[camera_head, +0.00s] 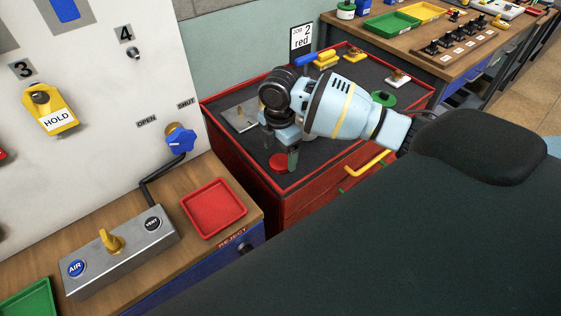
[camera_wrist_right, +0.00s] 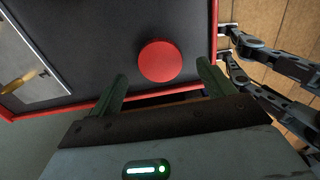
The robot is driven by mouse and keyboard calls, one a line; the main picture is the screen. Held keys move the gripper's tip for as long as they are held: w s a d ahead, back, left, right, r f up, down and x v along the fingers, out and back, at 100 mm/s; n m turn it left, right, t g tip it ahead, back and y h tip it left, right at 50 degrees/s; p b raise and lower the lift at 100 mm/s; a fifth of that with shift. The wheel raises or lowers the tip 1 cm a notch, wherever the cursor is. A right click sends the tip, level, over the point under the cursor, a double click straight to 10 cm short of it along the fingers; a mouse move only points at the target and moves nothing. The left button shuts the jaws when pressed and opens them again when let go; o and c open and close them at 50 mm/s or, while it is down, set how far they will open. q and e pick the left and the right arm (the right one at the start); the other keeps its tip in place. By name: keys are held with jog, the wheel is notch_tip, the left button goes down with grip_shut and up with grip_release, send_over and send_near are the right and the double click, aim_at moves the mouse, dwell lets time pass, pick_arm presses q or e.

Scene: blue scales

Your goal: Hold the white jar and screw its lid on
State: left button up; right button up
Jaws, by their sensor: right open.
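A round red lid (camera_head: 282,162) lies near the front left corner of the dark top of the red cabinet. In the right wrist view the red lid (camera_wrist_right: 160,61) shows from above, beyond the gap between my fingertips. My right gripper (camera_head: 281,153) is open, pointing down by the lid; its green fingers (camera_wrist_right: 162,82) are apart with nothing between them. I cannot make out a white jar on the cabinet; my right arm hides part of its top. My left gripper is not in view.
A grey plate (camera_head: 240,117) lies left of my right gripper. A green disc (camera_head: 383,98) and small yellow parts lie farther back. The cabinet has a raised red rim (camera_head: 345,147). A red tray (camera_head: 213,207) and control box (camera_head: 119,252) occupy the bench at left.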

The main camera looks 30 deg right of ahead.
aim_at(280, 163)
notch_tip(280, 163, down, 2)
jog(key=shift+d+f, duration=0.1)
jog(key=shift+d, duration=0.05)
jog(key=shift+f, duration=0.3)
jog(key=c, duration=1.1)
jog(key=shift+o, duration=0.2)
jog(key=shift+r, duration=0.1)
